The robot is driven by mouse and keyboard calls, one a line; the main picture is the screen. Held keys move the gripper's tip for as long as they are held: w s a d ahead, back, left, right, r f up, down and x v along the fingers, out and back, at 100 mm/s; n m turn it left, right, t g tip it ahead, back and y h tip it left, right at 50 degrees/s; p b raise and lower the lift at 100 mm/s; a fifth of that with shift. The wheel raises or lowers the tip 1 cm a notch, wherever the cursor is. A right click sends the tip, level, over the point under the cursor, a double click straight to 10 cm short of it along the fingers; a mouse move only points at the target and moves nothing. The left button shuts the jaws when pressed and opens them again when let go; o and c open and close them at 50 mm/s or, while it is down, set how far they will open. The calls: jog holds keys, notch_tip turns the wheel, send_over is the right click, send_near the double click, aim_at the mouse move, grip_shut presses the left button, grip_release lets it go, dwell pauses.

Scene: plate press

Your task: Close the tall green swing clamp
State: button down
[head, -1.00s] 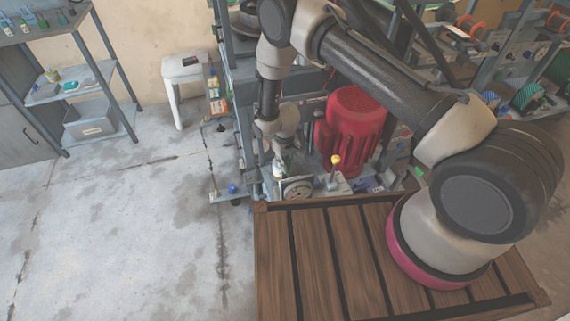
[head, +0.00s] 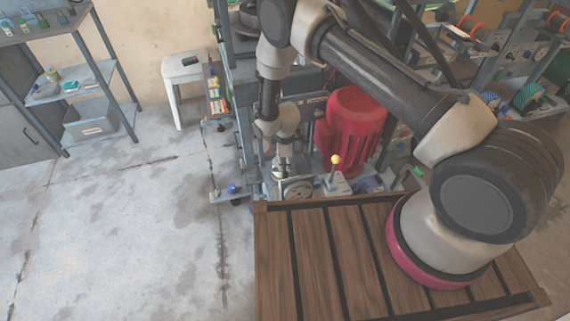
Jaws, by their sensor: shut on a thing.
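My gripper (head: 282,170) points down at the near left part of the press, just behind a round dial gauge (head: 298,189). Its fingers look closed on a small part there. My gripper and wrist cover most of that spot, so the tall green swing clamp cannot be made out clearly, nor how far it is swung.
A big red motor (head: 353,127) stands to the right of my gripper. A lever with a yellow knob (head: 335,159) rises close by on the right. A slatted wooden platform (head: 306,262) lies in front. A white stool (head: 184,70) and grey shelves (head: 70,82) stand left, with open floor.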

jog(key=shift+n, duration=1.7)
jog(key=c, duration=1.5)
grip_release()
jog(key=shift+r, duration=0.1)
notch_tip(320, 180, up, 12)
jog(key=shift+f, duration=0.1)
